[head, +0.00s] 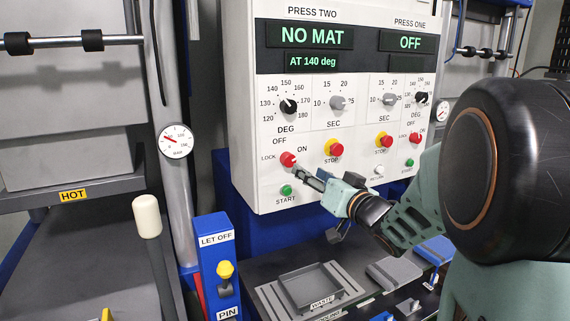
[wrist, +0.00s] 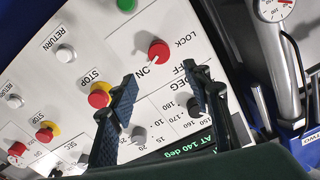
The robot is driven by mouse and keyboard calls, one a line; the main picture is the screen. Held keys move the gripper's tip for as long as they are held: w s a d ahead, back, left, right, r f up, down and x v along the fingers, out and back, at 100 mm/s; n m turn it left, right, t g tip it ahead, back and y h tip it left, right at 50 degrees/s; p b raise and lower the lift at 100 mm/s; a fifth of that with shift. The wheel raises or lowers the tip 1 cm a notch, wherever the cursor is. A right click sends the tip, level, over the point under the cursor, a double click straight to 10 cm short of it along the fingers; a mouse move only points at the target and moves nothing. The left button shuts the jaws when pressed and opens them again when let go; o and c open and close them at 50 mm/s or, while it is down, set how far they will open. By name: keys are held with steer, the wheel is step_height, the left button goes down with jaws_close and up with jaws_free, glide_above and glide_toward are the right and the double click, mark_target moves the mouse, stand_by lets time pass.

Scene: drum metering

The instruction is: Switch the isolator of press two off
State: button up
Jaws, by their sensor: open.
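The isolator of press two is a red round knob (head: 288,159) on the white panel, with OFF, ON and LOCK printed around it. It also shows in the wrist view (wrist: 158,51), where its white mark points towards ON. My gripper (head: 305,178) is just below and right of the knob in the head view. In the wrist view my gripper (wrist: 160,74) has its two fingers spread apart with nothing between them. The knob shows just beyond the fingertips, uncovered. I see no contact with it.
A green START button (head: 286,190) sits below the isolator. A red STOP button on a yellow collar (head: 334,149) is to its right. The display (head: 317,36) reads NO MAT, and press one's display (head: 410,43) reads OFF. A tray (head: 310,287) lies below.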

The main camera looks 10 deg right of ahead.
mark_target(291, 159)
steer(key=x, duration=1)
steer(key=shift+w, duration=0.15)
steer(key=c, duration=1.2)
steer(key=shift+o, duration=0.2)
